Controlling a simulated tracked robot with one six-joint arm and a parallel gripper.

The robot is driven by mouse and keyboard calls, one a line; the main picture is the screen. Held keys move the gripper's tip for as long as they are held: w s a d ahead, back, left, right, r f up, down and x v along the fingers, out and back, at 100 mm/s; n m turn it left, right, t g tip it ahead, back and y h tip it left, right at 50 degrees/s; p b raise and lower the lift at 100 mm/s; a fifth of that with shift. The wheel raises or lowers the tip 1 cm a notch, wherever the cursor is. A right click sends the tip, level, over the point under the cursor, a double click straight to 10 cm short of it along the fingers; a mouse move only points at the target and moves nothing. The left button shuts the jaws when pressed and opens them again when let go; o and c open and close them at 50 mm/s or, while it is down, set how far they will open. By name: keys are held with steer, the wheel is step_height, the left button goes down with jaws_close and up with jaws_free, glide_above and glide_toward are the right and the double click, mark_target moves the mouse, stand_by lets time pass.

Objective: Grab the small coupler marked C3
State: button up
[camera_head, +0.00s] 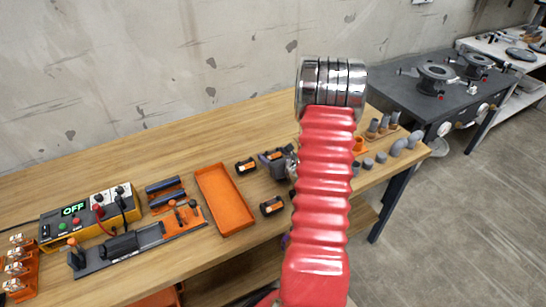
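Several small grey cylindrical pieces, which look like couplers (381,157), stand on the right part of the wooden bench, just right of my red arm. No C3 marking is legible on any of them, so I cannot tell which one is C3. My red ribbed arm with its chrome joint rises in front of the bench and hides part of it. A dark grey mechanism, perhaps my gripper (280,161), shows at the arm's left edge over the bench. Its fingers and anything between them cannot be made out.
Grey elbows (398,148) and upright pipe pieces (372,128) stand near the couplers. An empty-looking orange tray (225,198), black-and-orange holders (271,206) and a control box reading OFF (88,216) lie to the left. A dark table (410,83) stands behind right. The back of the bench is clear.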

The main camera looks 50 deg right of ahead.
mark_target(274, 154)
steer(key=c, duration=0.8)
steer(key=shift+o, duration=0.2)
steer(key=shift+r, duration=0.15)
steer(key=shift+r, duration=4.9)
